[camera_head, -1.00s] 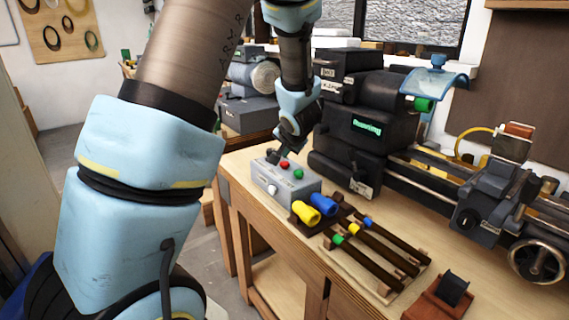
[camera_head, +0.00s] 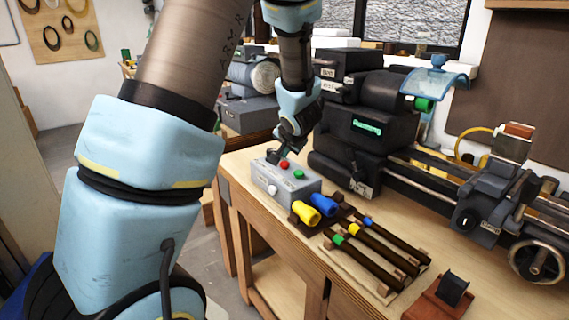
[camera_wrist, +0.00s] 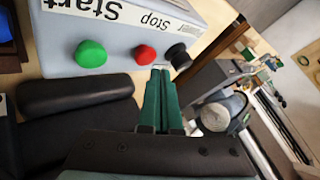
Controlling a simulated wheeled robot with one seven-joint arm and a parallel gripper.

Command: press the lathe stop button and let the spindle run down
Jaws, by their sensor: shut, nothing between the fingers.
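The grey control box (camera_head: 262,184) stands on the bench in front of the lathe (camera_head: 340,150). On its top are the red stop button (camera_head: 284,164) and a green start button (camera_head: 299,174). In the wrist view, the red button (camera_wrist: 145,54) lies between the green button (camera_wrist: 90,53) and a black knob (camera_wrist: 178,55), under a Start/Stop label (camera_wrist: 125,12). My gripper (camera_wrist: 160,70) is shut and empty. Its tips appear very close to the red button, slightly toward the knob; whether they touch cannot be told. The lathe's green display (camera_head: 367,128) appears to read "Running".
Yellow (camera_head: 306,212) and blue (camera_head: 323,204) handles lie in front of the box. Several dark rods with coloured ends rest on a wooden rack (camera_head: 360,270). A small brown stand (camera_head: 437,303) is at the bench front. The lathe carriage and handwheel (camera_head: 537,261) are at right.

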